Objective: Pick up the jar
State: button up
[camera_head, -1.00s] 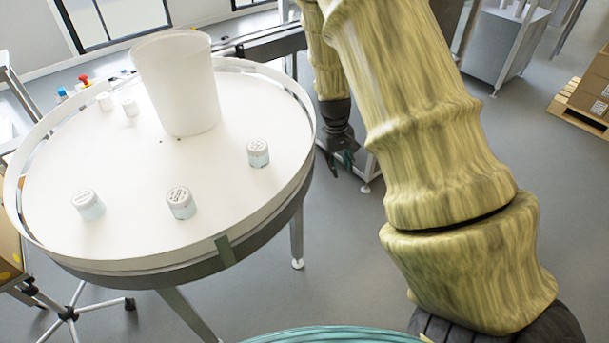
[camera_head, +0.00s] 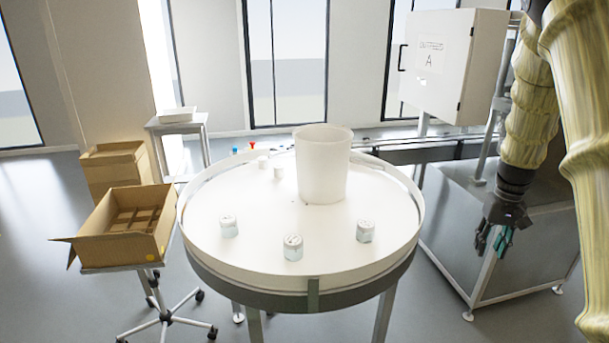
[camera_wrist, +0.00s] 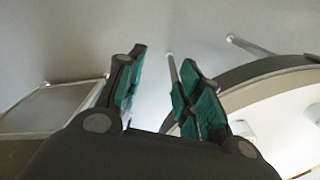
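Several small white-lidded jars stand upright on the round white table (camera_head: 300,270). Three are near its front: a left jar (camera_head: 229,226), a middle jar (camera_head: 293,247) and a right jar (camera_head: 365,230). Two smaller white jars (camera_head: 263,163) (camera_head: 279,173) stand at the back left, beside a large white bucket (camera_head: 321,170). My gripper (camera_head: 492,240) hangs to the right of the table, pointing down, apart from every jar. In the wrist view my gripper (camera_wrist: 155,95) has its green-padded fingers spread with nothing between them; the table rim (camera_wrist: 270,80) shows at right.
A raised rim rings the table. An open cardboard box (camera_head: 125,225) stands on a wheeled stand at left. A metal-framed bench (camera_head: 455,230) and a white cabinet (camera_head: 452,65) are at right. Floor shows between table and bench.

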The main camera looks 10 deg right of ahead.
aim_at(279, 169)
jog(key=u, duration=0.65)
jog(key=i, duration=0.85)
jog(key=u, duration=0.7)
jog(key=i, duration=1.15)
jog(key=z, duration=0.6)
jog(key=i, duration=0.6)
jog(key=z, duration=0.35)
